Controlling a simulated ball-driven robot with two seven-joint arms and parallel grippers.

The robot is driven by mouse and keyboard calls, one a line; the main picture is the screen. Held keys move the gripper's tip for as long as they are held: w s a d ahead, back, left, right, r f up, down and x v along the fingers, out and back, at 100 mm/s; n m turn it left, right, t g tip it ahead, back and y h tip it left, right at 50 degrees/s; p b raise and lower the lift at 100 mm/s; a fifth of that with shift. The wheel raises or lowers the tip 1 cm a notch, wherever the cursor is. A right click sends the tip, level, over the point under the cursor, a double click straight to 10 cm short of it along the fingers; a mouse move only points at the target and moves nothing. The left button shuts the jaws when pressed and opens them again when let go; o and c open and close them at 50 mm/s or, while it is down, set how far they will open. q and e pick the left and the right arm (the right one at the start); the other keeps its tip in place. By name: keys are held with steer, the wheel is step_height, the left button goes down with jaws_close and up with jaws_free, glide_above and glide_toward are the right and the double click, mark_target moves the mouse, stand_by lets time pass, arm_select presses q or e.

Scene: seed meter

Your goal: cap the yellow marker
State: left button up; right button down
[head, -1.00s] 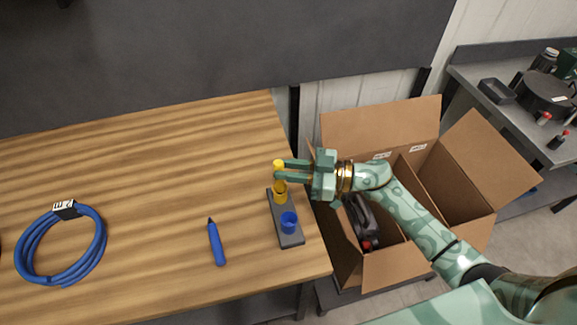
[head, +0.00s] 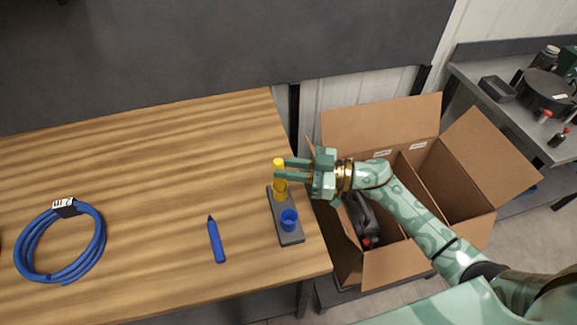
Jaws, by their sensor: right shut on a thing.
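The yellow marker (head: 279,165) stands upright over the far end of the dark cap holder (head: 289,239), at the yellow cap (head: 280,196). My right gripper (head: 281,170) is shut on the marker's upper part, reaching in from the right. The fingers hide part of the marker, and I cannot tell how deep its tip sits in the cap. A blue cap (head: 289,220) stands in the near end of the holder. My left gripper is not in view.
A blue marker (head: 216,241) lies on the wooden table (head: 150,200) left of the holder. A coiled blue cable (head: 62,245) lies at the far left. An open cardboard box (head: 400,273) with a dark bottle (head: 362,218) stands right of the table. The table's middle is clear.

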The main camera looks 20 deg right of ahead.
steer(key=shift+f+b, duration=0.3)
steer(key=shift+f, duration=0.3)
stand_by(0.3)
steer(key=c, duration=1.2)
jaws_free()
